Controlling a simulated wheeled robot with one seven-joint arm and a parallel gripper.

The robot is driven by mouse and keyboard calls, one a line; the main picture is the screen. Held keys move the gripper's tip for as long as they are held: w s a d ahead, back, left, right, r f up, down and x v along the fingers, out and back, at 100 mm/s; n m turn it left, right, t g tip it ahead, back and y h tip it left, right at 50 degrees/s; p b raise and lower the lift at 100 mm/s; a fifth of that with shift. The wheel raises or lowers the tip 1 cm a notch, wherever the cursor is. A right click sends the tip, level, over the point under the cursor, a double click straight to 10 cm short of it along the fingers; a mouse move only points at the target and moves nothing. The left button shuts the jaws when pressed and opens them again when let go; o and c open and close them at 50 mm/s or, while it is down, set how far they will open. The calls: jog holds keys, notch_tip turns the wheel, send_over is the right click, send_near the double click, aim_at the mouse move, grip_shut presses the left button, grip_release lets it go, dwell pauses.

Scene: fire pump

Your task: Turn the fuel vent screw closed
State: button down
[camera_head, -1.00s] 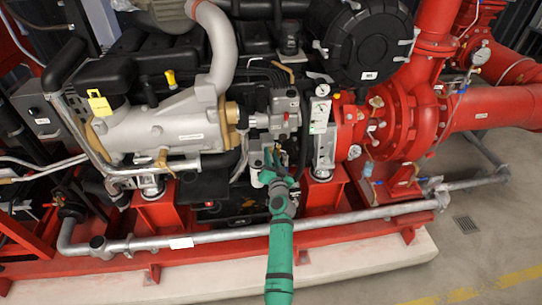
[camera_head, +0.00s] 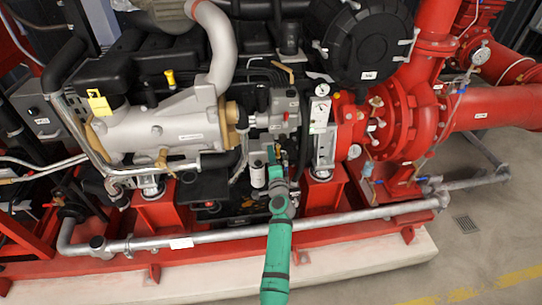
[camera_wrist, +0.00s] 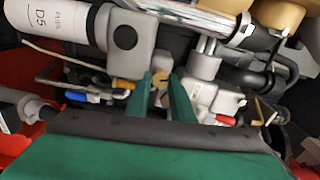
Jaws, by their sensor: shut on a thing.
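My green gripper (camera_wrist: 161,92) is in the wrist view, with its two fingers close together around a small brass-coloured screw (camera_wrist: 160,78). The screw sits below a grey block, and its threads and seat are largely hidden by the fingers. In the head view my gripper (camera_head: 272,155) reaches into the engine front below a grey block (camera_head: 285,110). The screw cannot be made out there.
A white filter canister (camera_wrist: 60,22) lies to the upper left in the wrist view. A blue-handled valve (camera_wrist: 75,96) is to the left and a red handle (camera_wrist: 225,120) to the right. A silver pipe (camera_head: 330,221) runs along the front.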

jog(key=shift+f+m, duration=0.1)
jog(key=shift+m, duration=1.8)
jog(key=c, duration=1.5)
grip_release()
jog(key=shift+c, duration=0.2)
jog(key=shift+s, duration=0.1)
jog(key=s+d, duration=0.2)
jog(key=s, duration=0.8)
jog(key=shift+s, duration=0.25)
